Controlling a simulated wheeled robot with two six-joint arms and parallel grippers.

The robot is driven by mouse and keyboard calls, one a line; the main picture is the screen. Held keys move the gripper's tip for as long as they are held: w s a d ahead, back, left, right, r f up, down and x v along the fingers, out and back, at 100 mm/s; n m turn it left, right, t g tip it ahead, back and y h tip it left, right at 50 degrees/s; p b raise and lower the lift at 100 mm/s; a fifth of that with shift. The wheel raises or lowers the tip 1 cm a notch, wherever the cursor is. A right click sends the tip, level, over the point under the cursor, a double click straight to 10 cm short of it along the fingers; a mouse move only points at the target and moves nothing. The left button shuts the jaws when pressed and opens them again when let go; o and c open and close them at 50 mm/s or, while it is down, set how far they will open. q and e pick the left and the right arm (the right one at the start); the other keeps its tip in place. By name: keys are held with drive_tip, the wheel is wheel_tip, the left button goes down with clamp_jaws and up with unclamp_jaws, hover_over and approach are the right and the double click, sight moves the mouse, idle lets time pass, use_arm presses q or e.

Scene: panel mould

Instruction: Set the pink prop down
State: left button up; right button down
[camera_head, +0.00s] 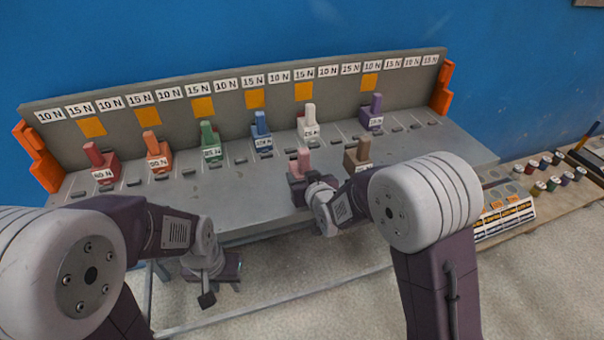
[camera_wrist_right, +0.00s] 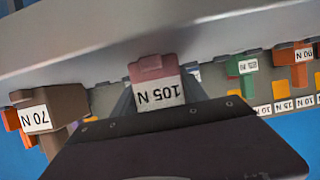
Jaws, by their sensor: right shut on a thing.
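The pink prop (camera_head: 299,163) is at the front middle of the grey table, with its pink post pointing up. In the right wrist view the pink prop (camera_wrist_right: 155,82) shows its white label, 105 N. My right gripper (camera_head: 312,183) is shut on it from the front side. The gripper hides its lower part, so I cannot tell whether it touches the table. My left gripper (camera_head: 207,298) hangs in front of the table, over the floor, away from the props. Its fingers are too small and dark to tell if they are open.
A brown prop (camera_head: 358,155) stands close right of the pink one. Red (camera_head: 101,163), orange (camera_head: 157,152), green (camera_head: 210,142), blue (camera_head: 262,132), white (camera_head: 308,124) and purple (camera_head: 372,114) props stand behind, along the labelled back panel (camera_head: 230,95). The front left tabletop (camera_head: 180,205) is clear.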

sight(306, 167)
wheel_tip(306, 167, up, 4)
drive_tip(key=shift+r+p, duration=0.2)
drive_tip(key=shift+p, duration=0.65)
drive_tip(key=s+d+r+p, duration=0.2)
drive_tip(key=s+d+r, duration=0.4)
drive_tip(key=d, duration=0.3)
drive_tip(key=shift+s+r, duration=0.35)
drive_tip(key=shift+s, duration=0.4)
